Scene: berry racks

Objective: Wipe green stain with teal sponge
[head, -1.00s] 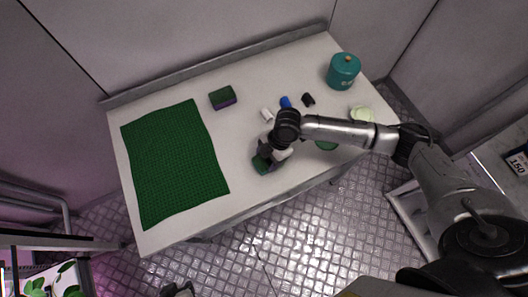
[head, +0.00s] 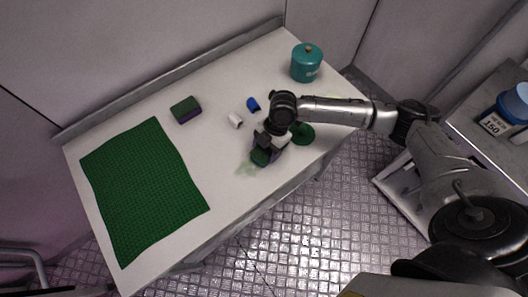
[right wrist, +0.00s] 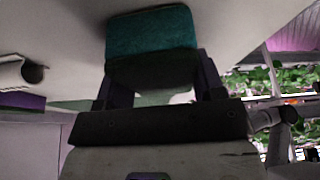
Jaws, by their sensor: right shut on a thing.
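My right gripper (head: 264,147) is shut on the teal sponge (right wrist: 152,30) low over the front part of the white table. The sponge sits between the two fingers in the right wrist view and shows as a dark green block (head: 260,158) in the head view. The green stain (head: 245,169) is a faint pale green smear on the table, just left of and in front of the sponge. Part of it may be hidden under the sponge. I cannot tell whether the sponge touches the table. My left gripper is not in view.
A green mat (head: 145,190) covers the table's left part. A green and purple block (head: 186,110), a white cup (head: 235,120) and a blue cup (head: 253,104) lie behind the gripper. A green round thing (head: 302,134) is close on its right. A teal canister (head: 306,64) stands at the back.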

